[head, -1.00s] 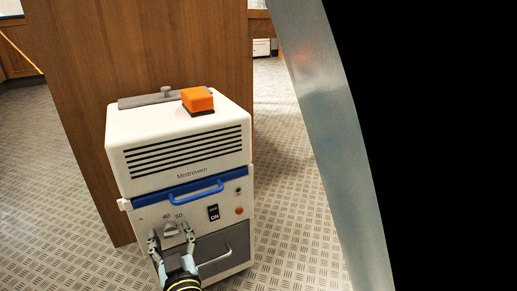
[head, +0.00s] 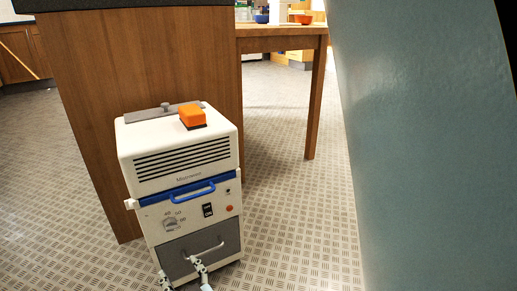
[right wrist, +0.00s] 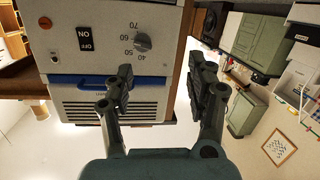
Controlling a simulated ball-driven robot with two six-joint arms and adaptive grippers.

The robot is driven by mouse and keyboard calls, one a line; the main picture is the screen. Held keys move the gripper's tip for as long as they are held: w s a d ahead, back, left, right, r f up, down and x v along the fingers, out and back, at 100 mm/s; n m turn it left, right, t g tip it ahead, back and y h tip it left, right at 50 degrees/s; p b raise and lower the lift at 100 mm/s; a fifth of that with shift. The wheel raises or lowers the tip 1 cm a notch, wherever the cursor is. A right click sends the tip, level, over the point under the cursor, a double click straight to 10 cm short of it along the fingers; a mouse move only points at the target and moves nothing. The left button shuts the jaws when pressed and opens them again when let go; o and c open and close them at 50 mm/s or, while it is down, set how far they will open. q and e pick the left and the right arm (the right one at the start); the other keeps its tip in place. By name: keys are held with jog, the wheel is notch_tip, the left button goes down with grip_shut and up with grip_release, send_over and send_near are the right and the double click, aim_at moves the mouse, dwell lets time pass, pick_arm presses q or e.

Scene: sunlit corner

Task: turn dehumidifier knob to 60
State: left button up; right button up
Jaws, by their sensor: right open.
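The white dehumidifier (head: 188,180) stands upright on the floor against a wooden cabinet. Its grey knob (head: 171,223) is on the left of the front panel, with numbers around it. The knob (right wrist: 142,41) also shows in the right wrist view, upside down, with 40, 50, 60 and 70 beside it; I cannot tell surely which number it points at. My right gripper (head: 180,272) is open and empty, below the knob and apart from it. In the right wrist view its two fingers (right wrist: 160,85) are spread, with the knob beyond them. My left gripper is not in view.
A blue handle (head: 193,196), an ON/OFF switch (head: 208,210) and a red button (head: 229,208) are on the front. An orange block (head: 193,115) sits on top. A grey pull handle (head: 205,248) juts out below. Patterned floor (head: 295,220) is clear to the right.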

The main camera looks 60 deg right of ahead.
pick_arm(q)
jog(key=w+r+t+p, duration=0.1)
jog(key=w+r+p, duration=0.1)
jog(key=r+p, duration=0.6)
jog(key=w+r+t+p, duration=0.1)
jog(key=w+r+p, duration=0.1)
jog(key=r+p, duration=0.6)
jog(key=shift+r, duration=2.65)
pick_arm(e)
jog(key=s+f+n+g+y, duration=0.1)
jog(key=s+g+y, duration=0.2)
jog(key=s, duration=0.9)
jog(key=s+a+f+n+g+y, duration=0.1)
jog(key=s+g, duration=0.4)
jog(key=s, duration=0.7)
jog(key=shift+f+n+y, duration=0.35)
jog(key=shift+n+y, duration=0.45)
jog(key=shift+y, duration=0.1)
